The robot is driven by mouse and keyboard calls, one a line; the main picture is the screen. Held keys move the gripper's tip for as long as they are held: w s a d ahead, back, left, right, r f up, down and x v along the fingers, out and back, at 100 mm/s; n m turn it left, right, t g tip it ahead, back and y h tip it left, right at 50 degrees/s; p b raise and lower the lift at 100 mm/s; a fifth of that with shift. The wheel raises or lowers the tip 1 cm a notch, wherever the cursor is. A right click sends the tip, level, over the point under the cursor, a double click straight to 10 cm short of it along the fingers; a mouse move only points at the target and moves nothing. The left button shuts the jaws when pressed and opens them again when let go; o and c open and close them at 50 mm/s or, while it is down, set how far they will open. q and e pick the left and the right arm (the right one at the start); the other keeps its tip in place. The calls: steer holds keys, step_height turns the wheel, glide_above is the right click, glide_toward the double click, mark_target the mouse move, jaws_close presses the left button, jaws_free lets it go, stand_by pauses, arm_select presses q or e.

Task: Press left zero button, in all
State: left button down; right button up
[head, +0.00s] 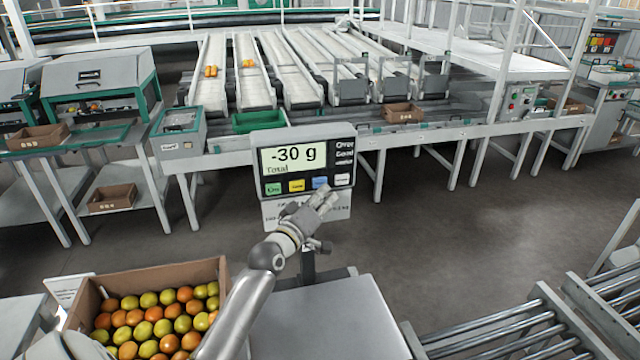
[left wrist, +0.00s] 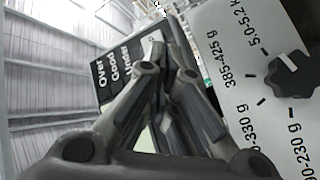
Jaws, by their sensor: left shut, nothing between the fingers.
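The scale's display (head: 304,160) stands on a post and reads "-30 g" and "Total". A row of buttons runs along its lower edge: a green button (head: 274,188), a yellow button (head: 297,186), a partly covered blue button (head: 321,183) and a white button (head: 342,180). The button labels are too small to read surely. My left gripper (head: 326,196) is shut and empty, just in front of the blue button; contact cannot be told. In the left wrist view, its fingers (left wrist: 165,65) hide the buttons. My right gripper is out of view.
The scale's platform (head: 335,318) is bare below the display. A cardboard box (head: 88,296) of orange and green tomatoes stands at its left. A roller conveyor (head: 500,335) lies at lower right. A dial knob (left wrist: 292,72) sits on the white panel near my left gripper.

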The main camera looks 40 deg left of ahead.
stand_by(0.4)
arm_select(q)
steer(key=shift+w+a, duration=0.25)
steer(key=shift+a, duration=0.1)
steer(key=shift+w+a+b, duration=0.3)
stand_by(0.7)
steer(key=shift+d+r, duration=0.1)
steer(key=shift+s+d+p, duration=0.55)
steer(key=shift+s+p, duration=0.05)
steer(key=shift+p, duration=0.05)
